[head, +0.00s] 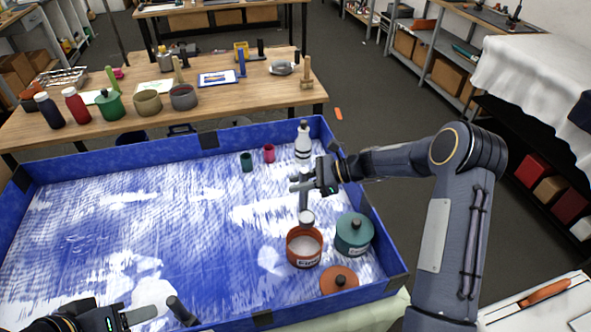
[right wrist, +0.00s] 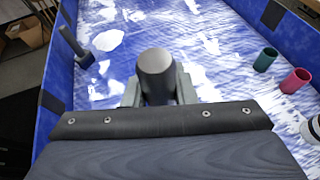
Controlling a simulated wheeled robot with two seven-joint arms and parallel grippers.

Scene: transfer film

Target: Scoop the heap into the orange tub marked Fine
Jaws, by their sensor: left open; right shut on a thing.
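The orange tub marked Fine (head: 304,259) stands open in the right part of the blue tray, with pale material visible inside. My right gripper (head: 303,187) is shut on the scoop, whose grey handle (right wrist: 157,75) fills the jaws in the right wrist view. The scoop's end (head: 306,218) hangs just above the tub's back rim and looks pale; I cannot tell how full it is. White material is smeared over the tray floor, with a larger patch (head: 270,260) left of the tub. My left gripper (head: 146,316) is open at the bottom left, near a dark-handled tool (head: 181,310).
A lidded teal tub (head: 354,236) stands right of the orange tub, and an orange lid (head: 339,281) lies in front. Blue walls (head: 170,148) ring the tray.

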